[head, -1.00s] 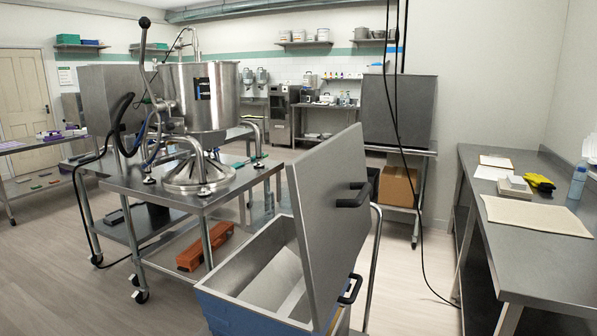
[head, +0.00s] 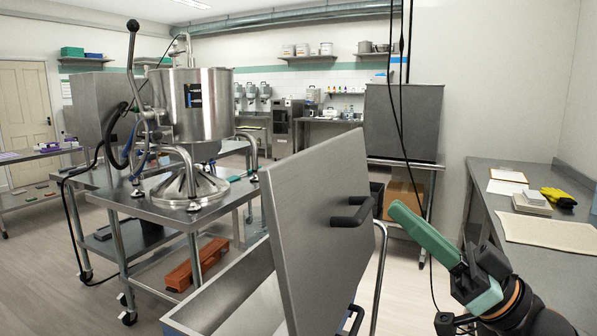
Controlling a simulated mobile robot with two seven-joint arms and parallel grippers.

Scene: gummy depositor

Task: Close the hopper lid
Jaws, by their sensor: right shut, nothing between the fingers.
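The hopper lid (head: 322,225) is a flat grey metal panel standing open, nearly upright and slightly tilted, in the middle foreground. A black bar handle (head: 352,214) is on its right face, and a second black handle (head: 351,320) is at the lower edge of the picture. The open hopper bin (head: 222,290) below and left of the lid has a pale metal inside; its lower part is cut off. My right gripper (head: 398,211), with green fingers, is shut and empty, to the right of the lid and its upper handle, apparently apart from them. My left gripper is out of view.
A steel cart (head: 150,205) with a round metal kettle (head: 200,105) stands behind left. A steel table (head: 545,260) with papers, yellow gloves (head: 558,197) and a mat is on the right. A metal rail (head: 379,270) rises beside the lid. Black cables hang behind.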

